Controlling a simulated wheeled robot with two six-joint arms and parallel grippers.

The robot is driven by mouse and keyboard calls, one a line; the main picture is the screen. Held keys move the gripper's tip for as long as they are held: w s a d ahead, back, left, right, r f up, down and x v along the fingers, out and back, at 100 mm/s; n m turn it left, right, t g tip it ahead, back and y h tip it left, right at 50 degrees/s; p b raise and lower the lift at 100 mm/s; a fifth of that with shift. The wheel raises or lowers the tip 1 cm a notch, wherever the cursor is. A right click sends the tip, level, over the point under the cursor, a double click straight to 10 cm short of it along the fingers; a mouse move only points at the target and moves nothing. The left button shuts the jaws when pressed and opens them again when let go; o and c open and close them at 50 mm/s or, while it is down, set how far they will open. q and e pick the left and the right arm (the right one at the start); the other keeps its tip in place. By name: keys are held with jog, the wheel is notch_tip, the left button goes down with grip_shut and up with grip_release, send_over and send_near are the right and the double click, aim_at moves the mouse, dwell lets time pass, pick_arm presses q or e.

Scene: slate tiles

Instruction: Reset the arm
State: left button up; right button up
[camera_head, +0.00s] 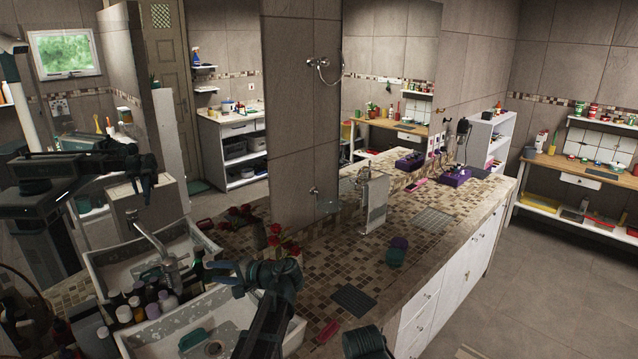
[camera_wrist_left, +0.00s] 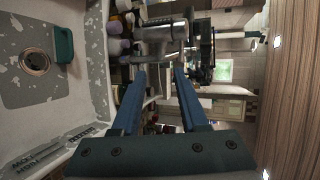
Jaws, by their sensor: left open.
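My left gripper (camera_head: 222,279) is at the lower middle of the head view, over the white sink at the counter's near left. Its arm rises from the bottom edge of that view. In the left wrist view its two blue fingers (camera_wrist_left: 160,72) are apart, with nothing held between them. My right gripper does not show; a dark part at the bottom edge may belong to my right arm.
The sink (camera_head: 290,333) holds a teal item (camera_head: 193,339). Several bottles (camera_head: 150,297) stand left of the gripper; red flowers (camera_head: 284,249) are close behind it. Floor (camera_head: 560,290) at right is clear.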

pick_arm(q)
jog(key=s+d+f+g+h+b, duration=0.2)
jog(key=s+d+f+h, duration=0.4)
jog(key=s+d+f, duration=0.5)
jog(key=s+d+f+g+h+b, duration=0.2)
jog(key=s+d+f+h+b, duration=0.2)
jog(key=s+d+f+h, duration=0.3)
jog(key=s+d+f, duration=0.5)
jog(key=s+d, duration=0.1)
jog(key=d, duration=0.3)
jog(key=shift+s+d+g, duration=0.15)
jog(key=shift+d+g, duration=0.05)
jog(key=shift+g, duration=0.1)
